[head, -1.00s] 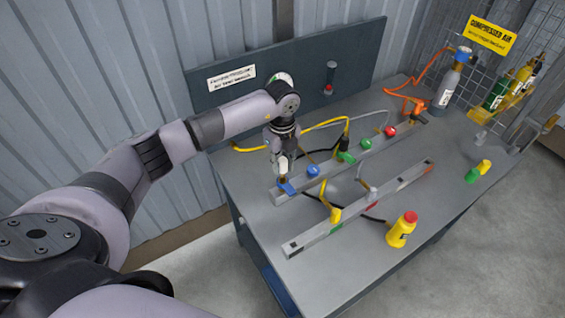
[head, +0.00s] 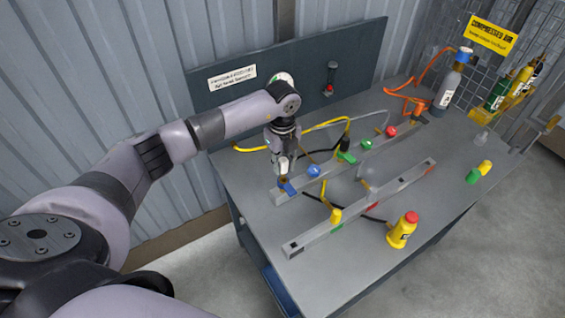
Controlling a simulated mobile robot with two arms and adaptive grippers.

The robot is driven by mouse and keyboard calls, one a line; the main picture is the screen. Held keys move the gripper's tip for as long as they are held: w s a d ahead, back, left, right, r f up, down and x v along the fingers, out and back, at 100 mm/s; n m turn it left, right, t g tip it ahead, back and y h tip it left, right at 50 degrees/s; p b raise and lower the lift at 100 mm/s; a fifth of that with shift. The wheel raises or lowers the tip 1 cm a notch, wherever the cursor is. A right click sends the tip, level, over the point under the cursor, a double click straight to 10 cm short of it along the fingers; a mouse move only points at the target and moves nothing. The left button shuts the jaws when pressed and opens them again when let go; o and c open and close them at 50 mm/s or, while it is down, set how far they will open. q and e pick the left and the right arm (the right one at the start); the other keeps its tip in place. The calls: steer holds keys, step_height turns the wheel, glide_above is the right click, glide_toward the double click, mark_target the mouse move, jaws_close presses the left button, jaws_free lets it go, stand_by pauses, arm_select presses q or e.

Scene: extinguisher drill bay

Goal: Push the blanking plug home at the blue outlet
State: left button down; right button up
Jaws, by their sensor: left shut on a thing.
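The blue outlet (head: 289,188) is at the near left end of the back grey rail (head: 279,197) on the bench. My left gripper (head: 282,172) points down directly over it and is shut on the blanking plug. The plug is small and mostly hidden by the fingers, right at the outlet. I cannot tell how deep it sits or whether any gap is left. My right gripper is not in view.
A blue knob (head: 314,171) stands close right of the gripper, with green (head: 347,157) and red (head: 390,131) fittings farther along. Yellow and black hoses lie around the rails. The bench's left front (head: 250,200) is clear.

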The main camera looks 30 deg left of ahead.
mark_target(282, 173)
arm_select(q)
steer(key=shift+f, duration=0.15)
steer(key=shift+f+b, duration=0.85)
steer(key=shift+f, duration=0.15)
steer(key=shift+f+b, duration=0.65)
steer(key=shift+f, duration=0.3)
stand_by(0.7)
steer(key=c, duration=1.3)
jaws_free()
steer(key=shift+r, duration=0.15)
